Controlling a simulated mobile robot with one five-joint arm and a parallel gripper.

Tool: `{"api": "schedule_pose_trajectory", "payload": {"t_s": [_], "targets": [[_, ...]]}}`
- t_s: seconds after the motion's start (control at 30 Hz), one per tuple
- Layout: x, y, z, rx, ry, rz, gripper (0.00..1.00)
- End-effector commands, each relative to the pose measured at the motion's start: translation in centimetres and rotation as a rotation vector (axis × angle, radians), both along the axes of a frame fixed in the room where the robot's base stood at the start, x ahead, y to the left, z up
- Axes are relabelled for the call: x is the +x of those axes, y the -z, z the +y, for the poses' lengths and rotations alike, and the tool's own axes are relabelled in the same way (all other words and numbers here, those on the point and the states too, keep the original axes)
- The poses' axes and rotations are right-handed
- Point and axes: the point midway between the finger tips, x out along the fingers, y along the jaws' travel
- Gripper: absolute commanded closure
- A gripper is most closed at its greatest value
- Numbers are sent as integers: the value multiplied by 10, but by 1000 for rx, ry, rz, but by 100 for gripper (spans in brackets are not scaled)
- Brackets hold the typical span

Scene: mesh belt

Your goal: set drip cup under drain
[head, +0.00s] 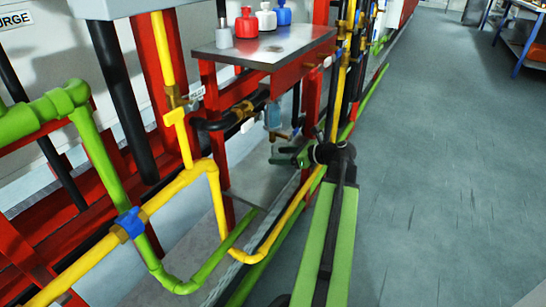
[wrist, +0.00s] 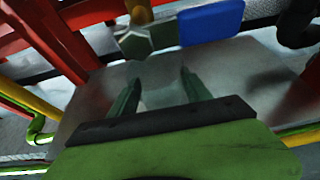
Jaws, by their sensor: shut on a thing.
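My gripper (wrist: 161,88) reaches in low under the red-framed bench. In the wrist view its two green fingers stand on either side of a pale, see-through drip cup (wrist: 163,98) and are shut on it. The cup's outline is faint against the grey plate. The drain, a brass fitting with a hex end (wrist: 136,42), is just beyond the fingertips, with a blue handle (wrist: 210,23) to its right. In the head view my gripper (head: 278,157) is beside the lower pipes, and the cup is too small to make out there.
A grey metal plate (wrist: 255,72) lies below the gripper. Red frame posts (wrist: 50,40) stand at the left. In the head view yellow pipe (head: 213,205) and green pipe (head: 103,155) run close by. Bottles stand on the bench top (head: 285,50). The floor (head: 450,180) at right is clear.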

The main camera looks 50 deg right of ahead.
Motion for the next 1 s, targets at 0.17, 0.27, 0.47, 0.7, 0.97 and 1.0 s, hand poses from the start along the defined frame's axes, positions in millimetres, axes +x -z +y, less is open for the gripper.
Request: {"api": "schedule_pose_trajectory", "payload": {"t_s": [0.17, 0.27, 0.47, 0.7, 0.97, 1.0], "targets": [[38, 0, 9, 0, -3, 0, 89], [33, 20, 8, 1, 0, 0, 89], [33, 15, 8, 1, 1, 0, 89], [32, 18, 8, 1, 1, 0, 32], [32, 18, 7, 0, 2, 0, 22], [32, 18, 7, 0, 2, 0, 22]]}}
